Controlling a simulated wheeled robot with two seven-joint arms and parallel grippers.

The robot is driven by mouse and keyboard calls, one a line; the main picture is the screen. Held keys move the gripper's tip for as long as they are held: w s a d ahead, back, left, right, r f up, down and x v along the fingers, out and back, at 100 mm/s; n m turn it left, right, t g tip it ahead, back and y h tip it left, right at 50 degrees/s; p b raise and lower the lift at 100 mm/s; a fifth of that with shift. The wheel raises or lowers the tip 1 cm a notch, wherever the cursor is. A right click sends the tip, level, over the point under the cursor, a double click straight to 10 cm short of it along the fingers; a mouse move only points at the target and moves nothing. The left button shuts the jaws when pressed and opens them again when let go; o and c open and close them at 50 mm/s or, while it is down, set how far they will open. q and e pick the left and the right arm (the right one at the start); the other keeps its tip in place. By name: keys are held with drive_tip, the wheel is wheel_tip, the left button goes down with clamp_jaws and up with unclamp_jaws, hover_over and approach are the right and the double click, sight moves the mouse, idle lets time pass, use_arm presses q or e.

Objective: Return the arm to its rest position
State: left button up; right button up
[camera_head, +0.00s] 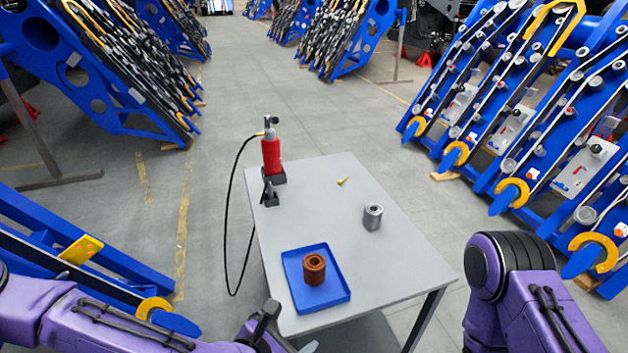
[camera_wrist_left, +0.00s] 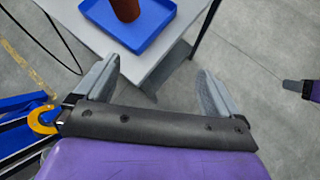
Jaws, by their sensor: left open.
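My left arm comes in from the lower left, with the left gripper (camera_head: 286,335) low at the near edge of the table. In the left wrist view the left gripper (camera_wrist_left: 158,88) is open, its two grey fingers wide apart with nothing between them. A brown cylindrical part (camera_head: 314,268) stands in a blue tray (camera_head: 338,293) on the table, just beyond the gripper and apart from it. My right arm is folded at the lower right; a purple and grey piece (camera_wrist_left: 302,86) at the right edge of the wrist view seems to be its end, too small to read.
The grey table (camera_head: 403,262) also holds a red tool (camera_head: 271,152) in a black holder, a metal cylinder (camera_head: 372,217) and a small yellow piece (camera_head: 342,181). A black cable (camera_head: 232,215) hangs off its left side. Blue racks (camera_head: 520,110) stand on both sides; the floor behind is clear.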

use_arm(q)
drive_tip(key=s+a+f+m+g+y+b, duration=0.1)
drive_tip(key=s+a+f+m, duration=0.25)
drive_tip(key=f+m, duration=0.2)
drive_tip(key=s+a+f+m+g+y, duration=0.25)
drive_tip(key=s+f+m, duration=0.2)
drive_tip(key=f, duration=0.25)
drive_tip(key=s+a+f+m+g+y+b, duration=0.1)
drive_tip(key=s+a+f+m, duration=0.3)
drive_tip(key=f, duration=0.2)
drive_tip(key=s+a+f+m+y+b, duration=0.1)
drive_tip(key=s+a+f+m+y, duration=0.1)
drive_tip(key=a, duration=0.5)
drive_tip(key=s+a+f+m+y, duration=0.2)
drive_tip(key=s+a+f+m, duration=0.1)
drive_tip(key=a, duration=0.5)
drive_tip(key=shift+s+f+m+g+b, duration=0.3)
drive_tip(key=shift+f+m+g+b, duration=0.15)
drive_tip(key=shift+m, duration=0.15)
